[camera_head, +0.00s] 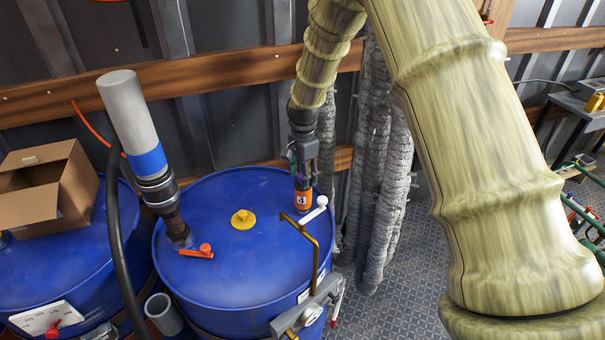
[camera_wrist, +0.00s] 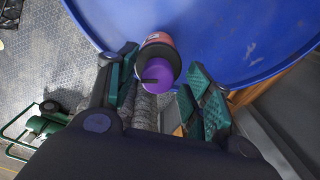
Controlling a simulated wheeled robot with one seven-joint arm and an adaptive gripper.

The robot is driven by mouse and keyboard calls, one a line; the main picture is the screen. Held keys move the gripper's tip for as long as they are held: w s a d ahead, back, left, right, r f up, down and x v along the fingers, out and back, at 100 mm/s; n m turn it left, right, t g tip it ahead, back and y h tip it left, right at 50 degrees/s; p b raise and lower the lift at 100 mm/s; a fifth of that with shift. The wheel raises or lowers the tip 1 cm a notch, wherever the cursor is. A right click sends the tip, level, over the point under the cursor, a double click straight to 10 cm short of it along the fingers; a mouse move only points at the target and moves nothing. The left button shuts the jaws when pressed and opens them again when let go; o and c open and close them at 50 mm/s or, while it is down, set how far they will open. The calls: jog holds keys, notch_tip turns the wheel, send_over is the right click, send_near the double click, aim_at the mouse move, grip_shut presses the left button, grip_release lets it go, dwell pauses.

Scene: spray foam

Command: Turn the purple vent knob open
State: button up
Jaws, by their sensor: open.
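The purple vent knob (camera_wrist: 158,74) shows in the wrist view as a round cap with a dark slot. It sits on top of an orange-and-black cylinder (camera_head: 303,197) labelled 4, which stands near the back right of the blue drum (camera_head: 245,270). My gripper (camera_head: 303,172) is directly above this cylinder, pointing down. In the wrist view its green-padded fingers (camera_wrist: 160,95) are spread, one on each side of the knob. I cannot tell whether either pad touches the knob. In the head view the knob is mostly hidden by the fingers.
On the drum are a yellow cap (camera_head: 243,219), an orange-handled valve (camera_head: 199,252), a white lever (camera_head: 315,210) and a brass pipe (camera_head: 312,245). A grey-and-blue pipe (camera_head: 135,125) rises at left. Grey wrapped hoses (camera_head: 380,160) hang close behind my gripper. A cardboard box (camera_head: 45,190) stands left.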

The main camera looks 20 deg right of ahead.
jog(key=shift+s+r, duration=0.3)
jog(key=c, duration=0.8)
jog(key=shift+c, duration=1.3)
jog(key=shift+w+f, duration=0.1)
jog(key=n, duration=0.4)
jog(key=shift+n+b, duration=0.3)
jog(key=n, duration=0.4)
jog(key=shift+n, duration=0.3)
jog(key=n, duration=0.4)
jog(key=shift+n, duration=0.3)
jog(key=shift+f+n, duration=0.1)
jog(key=shift+n, duration=1.9)
